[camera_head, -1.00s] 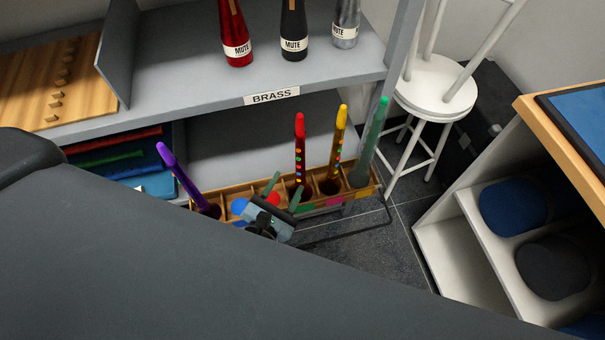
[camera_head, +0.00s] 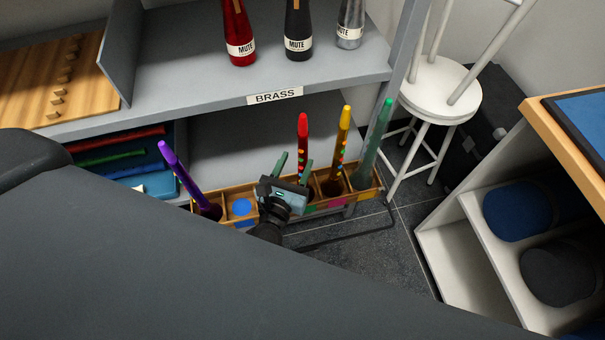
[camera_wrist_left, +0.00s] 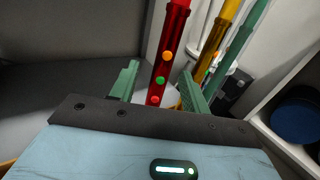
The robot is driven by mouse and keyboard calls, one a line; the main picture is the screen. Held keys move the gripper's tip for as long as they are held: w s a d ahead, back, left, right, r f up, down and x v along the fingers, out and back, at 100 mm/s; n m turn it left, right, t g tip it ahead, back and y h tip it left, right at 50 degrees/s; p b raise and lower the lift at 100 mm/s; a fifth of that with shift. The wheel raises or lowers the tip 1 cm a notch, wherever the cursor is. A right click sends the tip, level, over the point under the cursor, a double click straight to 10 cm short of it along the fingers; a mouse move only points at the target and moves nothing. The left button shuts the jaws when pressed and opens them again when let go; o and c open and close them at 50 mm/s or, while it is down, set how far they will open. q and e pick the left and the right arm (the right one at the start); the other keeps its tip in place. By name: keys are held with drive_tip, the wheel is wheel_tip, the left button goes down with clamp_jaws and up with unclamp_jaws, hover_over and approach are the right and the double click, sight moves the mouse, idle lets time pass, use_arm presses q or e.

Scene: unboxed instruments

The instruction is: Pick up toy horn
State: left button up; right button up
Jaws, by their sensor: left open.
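The toy horns stand in a wooden rack (camera_head: 236,192) with colour-marked compartments. A red one (camera_head: 303,135) with coloured dots is in the middle. A yellow one (camera_head: 341,141) and a green one (camera_head: 374,145) stand to its right, and a purple one (camera_head: 175,165) leans at the left. My left gripper (camera_head: 293,168) is open at the rack, just in front of the red horn. In the left wrist view the red horn (camera_wrist_left: 169,52) shows between the open green fingers (camera_wrist_left: 158,88), nearer the right one. I cannot tell how deep it sits between them. My right gripper is not in view.
The shelf labelled BRASS (camera_head: 200,90) holds several mute bottles above the rack. A white stool (camera_head: 440,90) stands to the right. A cabinet with blue and dark rolls (camera_head: 525,210) is at the far right. Dark floor lies between.

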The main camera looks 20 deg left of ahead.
sight(300, 157)
use_arm(q)
drive_tip(key=shift+w+d+r+p, duration=0.1)
drive_tip(key=shift+w+p, duration=0.05)
drive_tip(key=shift+w, duration=1.05)
drive_tip(key=shift+w+d+p, duration=0.1)
drive_tip(key=shift+w+p, duration=0.05)
drive_tip(key=shift+w, duration=1)
drive_tip(key=shift+c, duration=0.5)
clamp_jaws()
